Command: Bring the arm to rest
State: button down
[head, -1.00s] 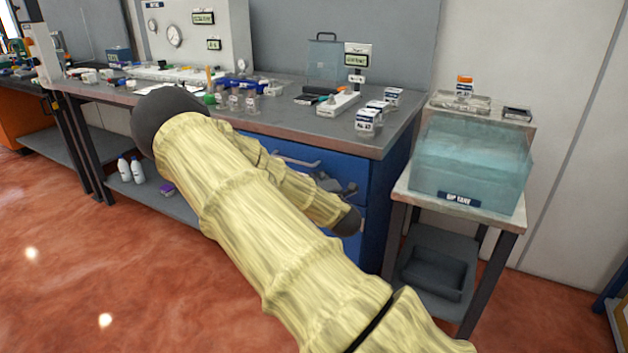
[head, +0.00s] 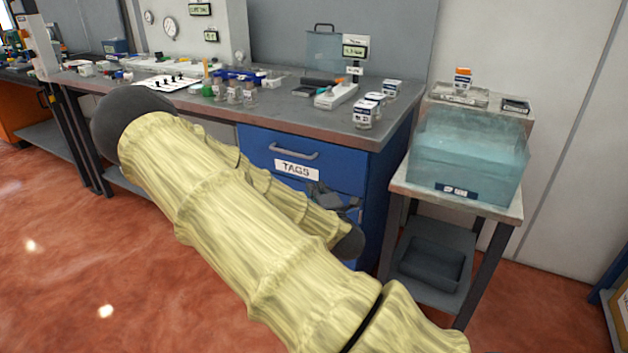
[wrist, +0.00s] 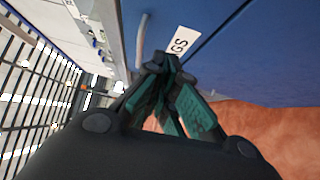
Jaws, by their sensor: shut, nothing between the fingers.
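My gripper (wrist: 165,65) is shut and empty in the wrist view, with its fingertips together in front of the blue drawer front. In the head view my gripper (head: 325,195) is small and dark, partly hidden behind my own yellow-sleeved arm. My arm is folded back across the middle of the picture, low in front of the bench. The blue drawer unit (head: 345,170) carries a TAGS label (head: 297,168) and a grey handle (head: 294,151). I cannot tell the exact gap between my gripper and the drawer fronts.
The grey workbench (head: 335,122) holds several small jars (head: 233,92), a white scale (head: 336,95) and several labelled tubs (head: 363,114) near its right edge. A clear bluish tank (head: 468,155) stands on a side stand at right. The red floor (head: 60,270) is open at left.

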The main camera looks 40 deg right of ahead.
jog(key=shift+v, duration=1.35)
jog(key=shift+f, duration=0.15)
jog(key=s+a+f+m+g+y, duration=0.1)
jog(key=s+a+f+m+g, duration=0.25)
jog(key=f, duration=0.55)
jog(key=s+a+f+m+g+y, duration=0.15)
jog(key=s+a+f, duration=0.3)
jog(key=f, duration=0.45)
jog(key=s+a+f+m+g, duration=0.3)
jog(key=s+f+g, duration=0.1)
jog(key=f, duration=0.5)
jog(key=s+a+f+m+g+y, duration=0.3)
jog(key=s+a+f, duration=0.45)
jog(key=a, duration=0.25)
jog(key=s+a+f+m+g+y, duration=0.2)
jog(key=s+a+g+y, duration=0.15)
jog(key=s+a, duration=0.85)
notch_tip(320, 180, up, 16)
jog(key=w+p, duration=0.1)
jog(key=p, duration=1.6)
jog(key=shift+w+a+h, duration=0.2)
jog(key=shift+w+h, duration=0.1)
jog(key=shift+h, duration=0.1)
jog(key=shift+r+g, duration=0.1)
jog(key=shift+g, duration=0.15)
